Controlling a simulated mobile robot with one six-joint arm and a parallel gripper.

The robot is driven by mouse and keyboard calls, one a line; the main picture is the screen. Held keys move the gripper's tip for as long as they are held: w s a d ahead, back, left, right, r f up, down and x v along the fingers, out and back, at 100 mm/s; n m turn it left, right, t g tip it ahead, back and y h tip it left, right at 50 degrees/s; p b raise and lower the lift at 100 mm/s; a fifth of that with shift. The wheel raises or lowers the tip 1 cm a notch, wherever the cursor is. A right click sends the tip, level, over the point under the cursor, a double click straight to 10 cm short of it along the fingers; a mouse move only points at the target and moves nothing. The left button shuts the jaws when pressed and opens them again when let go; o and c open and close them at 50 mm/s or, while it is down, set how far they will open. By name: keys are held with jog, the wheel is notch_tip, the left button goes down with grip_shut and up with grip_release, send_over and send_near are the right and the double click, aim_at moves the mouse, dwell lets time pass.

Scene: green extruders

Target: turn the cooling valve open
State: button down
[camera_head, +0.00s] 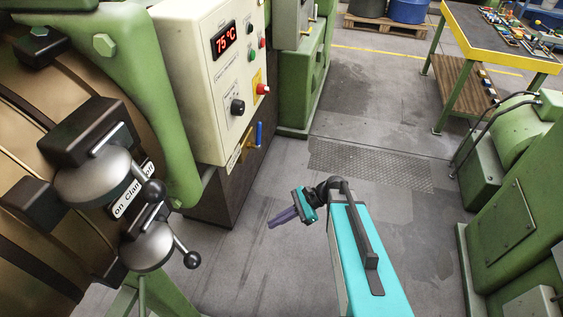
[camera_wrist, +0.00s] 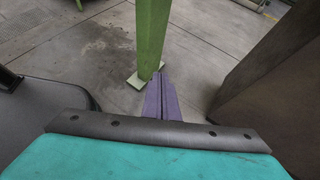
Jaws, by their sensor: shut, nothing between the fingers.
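The cooling valve is a small brass fitting (camera_head: 246,147) with a blue lever (camera_head: 259,134), low on the right edge of the cream control box in the head view. The lever stands roughly upright in the picture. My gripper (camera_head: 270,224) is in the head view, lower in the picture than the valve and apart from it. Its purple fingers point left and are shut with nothing between them. In the wrist view the purple fingers (camera_wrist: 162,80) lie together, and the valve is not visible there.
The control box (camera_head: 196,80) has a red 75 °C display (camera_head: 224,39), knobs and buttons. Black-knobbed clamps (camera_head: 95,175) stand at the left. A green machine (camera_head: 515,200) stands at the right. A green post (camera_wrist: 152,35) rises ahead of the fingers in the wrist view. Grey floor (camera_head: 250,275) is clear.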

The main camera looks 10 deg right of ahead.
jog(key=s+d+f+n+g+h, duration=0.2)
jog(key=s+f+n+h, duration=0.3)
jog(key=s+f+n, duration=0.3)
jog(key=s+d+f+n+g+h, duration=0.3)
jog(key=s+f+n+h, duration=0.3)
jog(key=s, duration=1.1)
notch_tip(320, 180, down, 5)
jog(key=d+n, duration=0.1)
jog(key=n, duration=0.2)
jog(key=shift+d+r+n+h, duration=0.15)
jog(key=shift+d+n+h, duration=0.15)
jog(key=shift+s, duration=0.15)
